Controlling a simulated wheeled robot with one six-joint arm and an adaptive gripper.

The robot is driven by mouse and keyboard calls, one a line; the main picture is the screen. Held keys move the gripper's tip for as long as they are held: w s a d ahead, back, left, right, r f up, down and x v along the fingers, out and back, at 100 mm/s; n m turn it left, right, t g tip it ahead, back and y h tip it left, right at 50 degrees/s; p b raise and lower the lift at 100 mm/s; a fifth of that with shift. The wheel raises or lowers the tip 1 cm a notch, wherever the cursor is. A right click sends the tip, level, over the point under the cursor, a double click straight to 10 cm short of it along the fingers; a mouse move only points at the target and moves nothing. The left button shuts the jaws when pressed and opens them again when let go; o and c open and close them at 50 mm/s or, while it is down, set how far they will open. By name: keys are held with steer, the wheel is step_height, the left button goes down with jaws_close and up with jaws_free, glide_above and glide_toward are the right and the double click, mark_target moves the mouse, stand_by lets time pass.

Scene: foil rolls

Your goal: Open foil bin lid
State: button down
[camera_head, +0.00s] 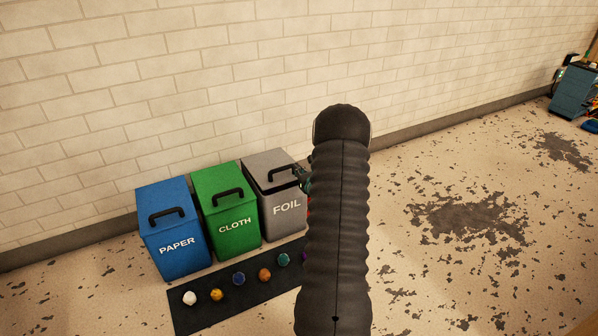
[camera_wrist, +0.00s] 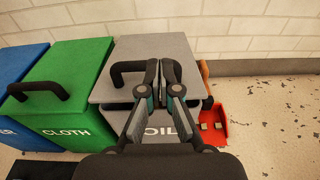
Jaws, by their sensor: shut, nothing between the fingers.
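The grey FOIL bin (camera_head: 283,207) stands at the right end of a row of bins against the wall. A black handle (camera_wrist: 128,72) arches from the front part of the lid. My gripper (camera_wrist: 159,64) is shut and empty, its fingertips in front of the handle's right part in the wrist view. I cannot tell whether they touch it. In the head view my arm hides most of the gripper, which shows only partly beside the FOIL bin's handle (camera_head: 284,172).
The green CLOTH bin (camera_head: 232,227) and blue PAPER bin (camera_head: 176,246) stand to the left. Several coloured balls lie on a dark mat (camera_head: 210,311) before the bins. A red object (camera_wrist: 214,128) sits right of the FOIL bin. Floor farther right is open.

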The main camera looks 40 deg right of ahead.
glide_above(290, 177)
steer(key=shift+f, duration=0.35)
steer(key=shift+w+r, duration=0.1)
steer(key=shift+r, duration=0.25)
stand_by(2.0)
